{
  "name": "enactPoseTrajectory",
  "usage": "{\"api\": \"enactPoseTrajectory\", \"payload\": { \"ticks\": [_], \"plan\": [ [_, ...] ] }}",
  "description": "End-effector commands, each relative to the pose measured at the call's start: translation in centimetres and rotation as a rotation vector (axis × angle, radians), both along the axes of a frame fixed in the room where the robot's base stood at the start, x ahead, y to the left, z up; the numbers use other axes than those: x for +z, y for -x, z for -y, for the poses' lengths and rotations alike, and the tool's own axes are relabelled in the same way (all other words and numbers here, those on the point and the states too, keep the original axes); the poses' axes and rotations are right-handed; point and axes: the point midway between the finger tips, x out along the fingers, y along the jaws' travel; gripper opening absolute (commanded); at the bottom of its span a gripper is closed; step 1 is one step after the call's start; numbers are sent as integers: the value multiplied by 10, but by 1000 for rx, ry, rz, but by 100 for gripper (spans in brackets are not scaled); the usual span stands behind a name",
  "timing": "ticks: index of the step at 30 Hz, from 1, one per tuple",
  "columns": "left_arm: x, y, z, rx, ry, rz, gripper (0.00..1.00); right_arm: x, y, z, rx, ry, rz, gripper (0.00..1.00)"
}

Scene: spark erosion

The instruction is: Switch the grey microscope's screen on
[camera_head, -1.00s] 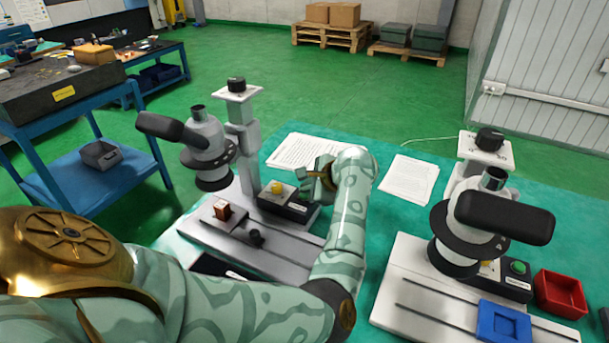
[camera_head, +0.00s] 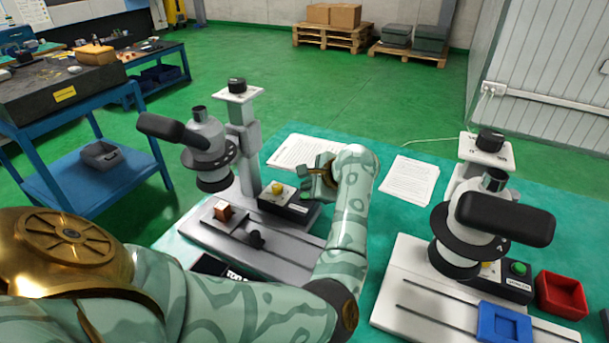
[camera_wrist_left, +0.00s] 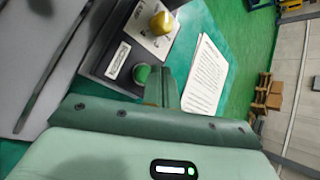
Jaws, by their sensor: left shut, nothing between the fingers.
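The grey microscope (camera_head: 258,243) stands on the left of the teal mat in the head view. Its black control box (camera_head: 300,208) has a yellow knob. In the wrist view the box shows the yellow knob (camera_wrist_left: 161,23) and a green button (camera_wrist_left: 141,73). My left gripper (camera_head: 308,178) is shut and empty above the box's far right end. In the wrist view its fingertips (camera_wrist_left: 164,74) appear just beside the button; contact cannot be told. A dark panel (camera_head: 208,265) at the microscope's front shows white letters, partly hidden by my arm. My right gripper is out of view.
A second, paler microscope (camera_head: 410,290) stands at right, with a blue tray (camera_head: 503,322), a green button (camera_head: 518,268) and a red bin (camera_head: 562,296). Paper sheets (camera_head: 410,180) lie behind. A small copper-coloured block (camera_head: 222,211) sits on the grey microscope's stage.

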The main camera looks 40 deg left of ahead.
Motion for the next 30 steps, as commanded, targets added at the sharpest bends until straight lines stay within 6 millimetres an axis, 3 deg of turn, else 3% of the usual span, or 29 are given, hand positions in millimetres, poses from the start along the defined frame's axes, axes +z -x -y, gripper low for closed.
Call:
{"api": "enactPoseTrajectory", "payload": {
  "ticks": [10,24,30],
  "plan": [
    [5,0,0,0,0,0,0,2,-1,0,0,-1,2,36],
    [58,0,0,1,0,1,0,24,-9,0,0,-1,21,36],
    [60,0,0,0,1,-1,0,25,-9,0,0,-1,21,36]
  ]
}}
